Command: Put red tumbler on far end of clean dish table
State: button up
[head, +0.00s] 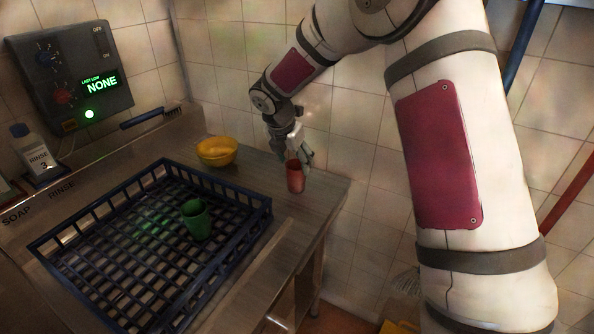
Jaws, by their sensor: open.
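The red tumbler (295,180) stands upright near the far right end of the metal dish table (262,184). My gripper (300,160) is directly above and around the tumbler's top, pointing down, with its fingers apart. The fingers hide part of the tumbler's rim. I cannot tell whether a finger touches it. The tumbler's base appears to rest on the table top.
A dark blue dish rack (247,224) takes up the near part of the table, with a green tumbler (196,219) in it. A yellow bowl (217,152) sits near the back wall. A control box (70,75) and rinse bottle (35,155) are at left.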

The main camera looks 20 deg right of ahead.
jog(key=s+d+r+m, duration=0.2)
jog(key=s+r+m, duration=1.2)
jog(key=s+r, duration=0.55)
jog(key=s+f+m+t+y, duration=0.1)
jog(key=s+f+m+y, duration=0.1)
jog(key=s+m, duration=1.1)
jog(key=s+y, duration=0.1)
jog(key=s, duration=0.5)
jog(key=shift+s+a+f+t, duration=0.25)
jog(key=shift+s+a+t, duration=0.05)
jog(key=shift+a, duration=0.1)
